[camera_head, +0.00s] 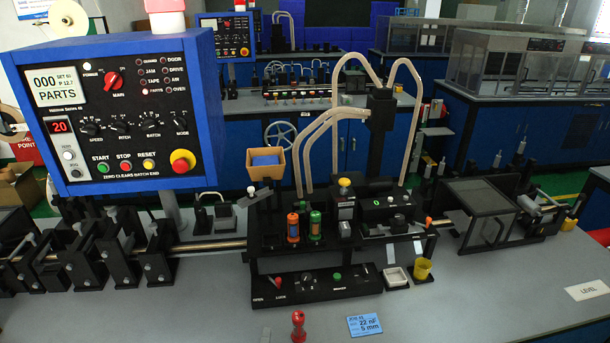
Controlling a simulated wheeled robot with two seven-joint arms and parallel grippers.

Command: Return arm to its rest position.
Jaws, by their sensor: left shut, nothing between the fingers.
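My right gripper is out of view. The tape machine (345,215) stands on the grey bench (180,310), with a brass-coloured rod (208,245) running in from the left. A pale reel (68,17) shows behind the panel's top edge.
Black brackets (70,255) line the bench's left side. A switch box (315,285), a red cylinder (298,326), a blue card (364,325), a white dish (396,278) and a yellow cup (422,268) sit near the front. The right front is mostly clear around a label (587,290).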

